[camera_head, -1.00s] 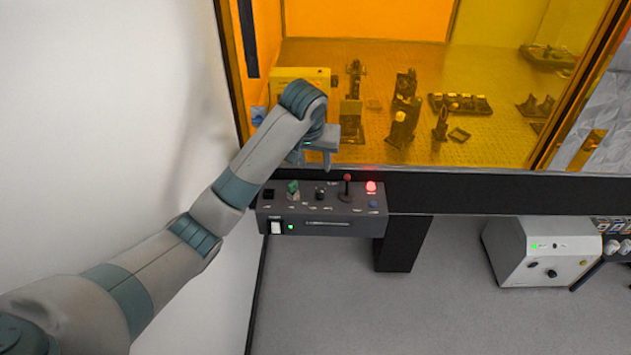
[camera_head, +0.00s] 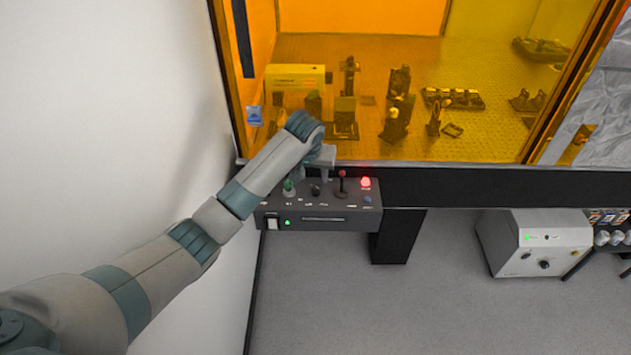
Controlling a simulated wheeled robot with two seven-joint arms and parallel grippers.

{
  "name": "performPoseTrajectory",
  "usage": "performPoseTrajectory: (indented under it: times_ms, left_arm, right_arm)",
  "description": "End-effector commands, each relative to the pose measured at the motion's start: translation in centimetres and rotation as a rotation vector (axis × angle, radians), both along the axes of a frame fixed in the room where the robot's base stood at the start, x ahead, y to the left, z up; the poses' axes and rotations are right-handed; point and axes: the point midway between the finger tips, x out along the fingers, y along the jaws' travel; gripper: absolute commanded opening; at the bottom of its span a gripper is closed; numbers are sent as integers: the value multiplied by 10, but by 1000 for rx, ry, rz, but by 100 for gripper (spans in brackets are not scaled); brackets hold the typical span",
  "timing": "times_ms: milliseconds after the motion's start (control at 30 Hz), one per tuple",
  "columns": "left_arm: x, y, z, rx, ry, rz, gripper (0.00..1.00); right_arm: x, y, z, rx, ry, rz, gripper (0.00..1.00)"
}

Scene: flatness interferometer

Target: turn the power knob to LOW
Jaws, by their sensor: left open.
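A dark control box (camera_head: 345,216) is fixed under the front edge of the orange-windowed enclosure. Its sloping top carries a green knob (camera_head: 289,188), a small black knob (camera_head: 315,190) and a red-tipped lever (camera_head: 342,184). The labels are too small to read, so I cannot tell which knob is the power knob or where it points. My left gripper (camera_head: 314,170) is open, just above and behind the black and green knobs, apart from them as far as I can see. My left forearm hides the box's left rear corner. My right gripper is out of view.
A red lamp (camera_head: 366,183) is lit and a blue button (camera_head: 367,200) sits below it. Optical mounts (camera_head: 396,115) stand behind the orange window. A white instrument box (camera_head: 545,245) is at the right. A white wall (camera_head: 100,120) is close on the left.

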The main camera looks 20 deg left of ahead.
Motion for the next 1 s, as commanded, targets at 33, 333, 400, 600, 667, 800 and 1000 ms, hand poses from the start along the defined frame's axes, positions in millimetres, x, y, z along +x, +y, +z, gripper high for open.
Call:
performPoseTrajectory:
  times_ms: [33, 333, 400, 600, 667, 800, 1000]
  left_arm:
    - [3, 0, -6, 0, 4, 0, 41]
    - [19, 1, -47, 0, 3, 0, 41]
    - [23, 2, -55, 0, 3, 0, 41]
    - [29, 2, -70, -1, 2, -1, 41]
    - [30, 2, -73, -2, 1, -2, 41]
    - [32, 2, -77, -1, 0, -1, 41]
    - [32, 2, -77, -1, 0, -1, 41]
  right_arm:
    - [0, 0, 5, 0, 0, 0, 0]
    - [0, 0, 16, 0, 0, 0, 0]
    - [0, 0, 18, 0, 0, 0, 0]
    - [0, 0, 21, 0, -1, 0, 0]
    - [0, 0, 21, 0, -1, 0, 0]
    - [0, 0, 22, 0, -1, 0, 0]
    - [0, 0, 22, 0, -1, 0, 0]
